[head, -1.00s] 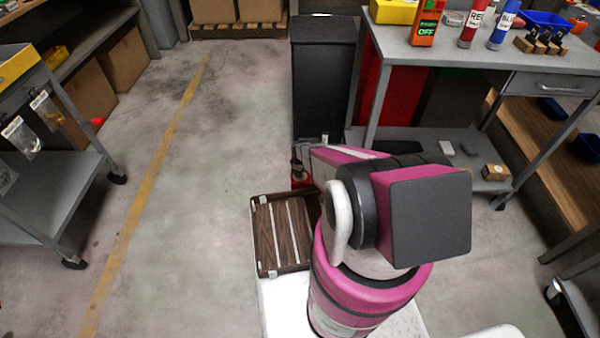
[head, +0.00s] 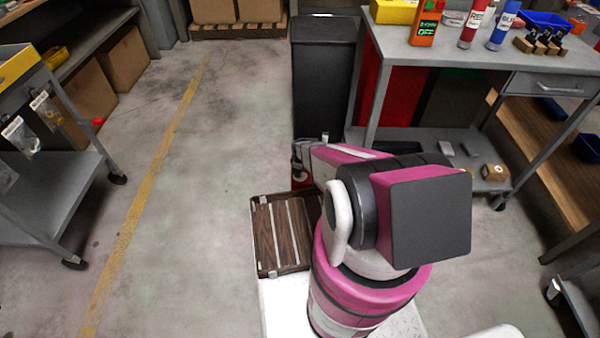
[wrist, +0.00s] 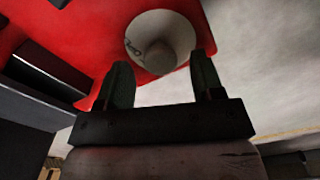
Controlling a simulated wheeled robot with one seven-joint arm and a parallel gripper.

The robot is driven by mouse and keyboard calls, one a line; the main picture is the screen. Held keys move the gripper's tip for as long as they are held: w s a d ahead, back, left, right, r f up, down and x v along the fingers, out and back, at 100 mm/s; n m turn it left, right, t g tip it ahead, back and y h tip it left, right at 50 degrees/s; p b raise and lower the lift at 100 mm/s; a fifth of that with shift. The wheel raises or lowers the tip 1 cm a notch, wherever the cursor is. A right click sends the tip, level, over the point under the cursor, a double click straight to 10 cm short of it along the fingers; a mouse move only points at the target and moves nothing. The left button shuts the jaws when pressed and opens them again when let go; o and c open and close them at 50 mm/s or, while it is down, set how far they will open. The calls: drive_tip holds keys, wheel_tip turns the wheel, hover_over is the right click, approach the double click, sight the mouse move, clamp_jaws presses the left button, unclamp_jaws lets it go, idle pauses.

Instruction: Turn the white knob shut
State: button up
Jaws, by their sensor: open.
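The white knob (wrist: 160,38) shows at the top of the wrist view, mounted on a red body (wrist: 75,35). It has a round base with a dark marking and a rounded stub in the middle. My gripper (wrist: 161,80) is open, its two dark fingers pointing toward the knob, one on each side of the stub's lower end. I cannot tell whether they touch it. In the head view a small part of a red thing (head: 301,180) shows beside my arm; the knob cannot be made out there.
A dark bin-like cabinet (head: 322,80) stands just beyond my arm. A grey workbench (head: 450,60) with bottles and a blue bin is at the right. A grey cart (head: 50,200) stands at the left. The floor between cart and arm is clear.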

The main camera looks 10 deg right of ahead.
wheel_tip(320, 180, up, 10)
drive_tip(key=shift+f, duration=0.15)
idle(0.5)
drive_tip(key=s+r+m, duration=0.3)
drive_tip(key=s+r, duration=0.4)
drive_tip(key=r, duration=0.4)
drive_tip(key=s+r+m, duration=0.4)
drive_tip(key=s+r, duration=0.3)
drive_tip(key=r, duration=0.5)
drive_tip(key=s+r+m, duration=0.4)
drive_tip(key=s+r, duration=0.2)
drive_tip(key=r, duration=0.6)
drive_tip(key=shift+s+a, duration=0.25)
drive_tip(key=shift+s, duration=0.15)
drive_tip(key=c, duration=0.3)
drive_tip(key=shift+d, duration=0.15)
drive_tip(key=shift+c, duration=0.2)
